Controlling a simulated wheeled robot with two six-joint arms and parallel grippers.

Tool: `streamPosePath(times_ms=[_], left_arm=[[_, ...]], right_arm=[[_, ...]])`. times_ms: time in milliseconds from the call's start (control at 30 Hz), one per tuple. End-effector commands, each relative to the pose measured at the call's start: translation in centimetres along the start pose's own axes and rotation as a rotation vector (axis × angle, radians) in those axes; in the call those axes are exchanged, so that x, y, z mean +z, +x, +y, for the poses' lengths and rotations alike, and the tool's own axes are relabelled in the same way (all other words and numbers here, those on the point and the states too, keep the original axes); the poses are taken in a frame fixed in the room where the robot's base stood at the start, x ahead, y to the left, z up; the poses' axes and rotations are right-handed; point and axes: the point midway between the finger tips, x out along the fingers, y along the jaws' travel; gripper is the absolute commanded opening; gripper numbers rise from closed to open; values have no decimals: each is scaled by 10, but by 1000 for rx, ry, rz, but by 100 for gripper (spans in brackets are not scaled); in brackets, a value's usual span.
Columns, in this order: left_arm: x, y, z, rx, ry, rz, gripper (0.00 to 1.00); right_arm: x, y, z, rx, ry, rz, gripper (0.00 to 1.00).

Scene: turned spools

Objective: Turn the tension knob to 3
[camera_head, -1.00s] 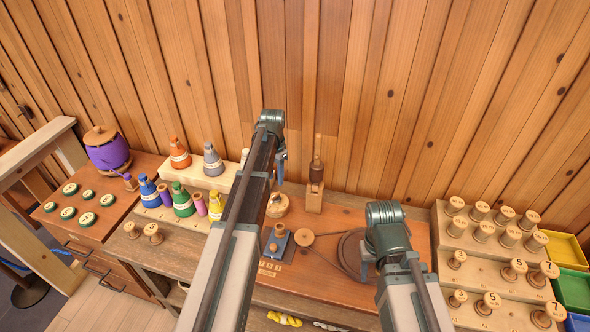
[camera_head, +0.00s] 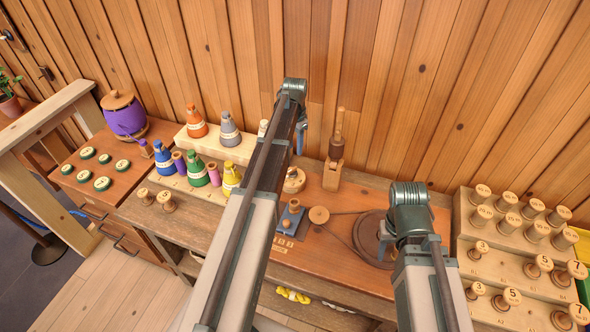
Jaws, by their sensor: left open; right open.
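A small blue block with a round wooden knob (camera_head: 294,205) on top sits on the wooden bench in the middle of the view. My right gripper (camera_head: 383,246) is open over the dark wheel to the right of the knob. Both look empty. The knob's pointer and setting cannot be made out.
A belt joins a small wooden pulley (camera_head: 319,215) to the dark wheel (camera_head: 366,230). A wooden post (camera_head: 334,172) stands behind. Coloured bottles (camera_head: 197,172) are at left, a purple pot (camera_head: 127,120) further left. Stepped racks of numbered spools (camera_head: 490,250) stand at right.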

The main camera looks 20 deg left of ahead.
Motion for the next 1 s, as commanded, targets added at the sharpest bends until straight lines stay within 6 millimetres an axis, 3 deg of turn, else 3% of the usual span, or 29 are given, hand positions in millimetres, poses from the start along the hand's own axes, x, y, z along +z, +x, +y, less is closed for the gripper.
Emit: streamPosePath(times_ms=[33,600,1000], left_arm=[[0,16,0,0,0,0,42],[0,92,0,0,0,0,42],[0,98,0,0,0,0,42]], right_arm=[[-1,15,-2,0,0,0,50],[-5,92,-9,0,2,0,50],[-6,97,-9,0,2,0,50]])
